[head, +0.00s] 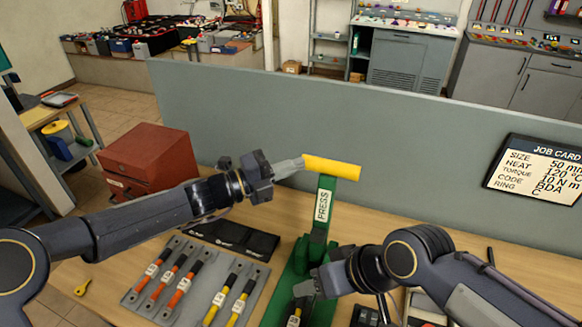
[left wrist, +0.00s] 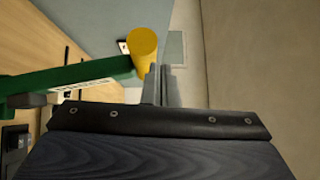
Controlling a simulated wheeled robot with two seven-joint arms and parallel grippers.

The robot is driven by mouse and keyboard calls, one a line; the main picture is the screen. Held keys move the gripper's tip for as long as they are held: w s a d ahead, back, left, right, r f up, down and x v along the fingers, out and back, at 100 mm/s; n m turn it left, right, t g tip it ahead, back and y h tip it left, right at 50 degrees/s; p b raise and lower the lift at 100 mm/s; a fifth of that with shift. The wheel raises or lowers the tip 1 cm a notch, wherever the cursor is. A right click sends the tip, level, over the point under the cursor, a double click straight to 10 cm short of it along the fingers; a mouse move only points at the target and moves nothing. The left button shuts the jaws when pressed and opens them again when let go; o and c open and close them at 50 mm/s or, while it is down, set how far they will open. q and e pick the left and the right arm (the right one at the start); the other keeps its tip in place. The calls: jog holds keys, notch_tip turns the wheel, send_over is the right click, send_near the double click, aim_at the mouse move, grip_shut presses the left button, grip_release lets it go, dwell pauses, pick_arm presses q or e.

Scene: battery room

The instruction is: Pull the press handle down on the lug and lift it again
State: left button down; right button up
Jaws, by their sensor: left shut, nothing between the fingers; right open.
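The green press (head: 322,205), labelled PRESS, stands on the bench with its yellow handle (head: 335,167) raised at the top. My left gripper (head: 300,162) is shut and empty at the left end of the handle; the left wrist view shows its fingers (left wrist: 159,85) close beside the round end of the yellow handle (left wrist: 143,42). I cannot tell whether they touch it. My right gripper (head: 308,288) is open, low by the press base. A labelled cable piece (head: 294,319) lies at the base below it; the lug itself is mostly hidden.
A grey board (head: 150,293) with several orange and yellow cable lugs lies left of the press. A black strip (head: 232,238) lies behind it. A red cabinet (head: 150,160) stands at the back left. A grey partition (head: 420,150) with a job card (head: 540,170) rises behind the bench.

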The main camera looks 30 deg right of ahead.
pick_arm(q)
jog(key=a, duration=0.7)
jog(key=shift+w+a+f, duration=0.25)
jog(key=shift+a, duration=0.15)
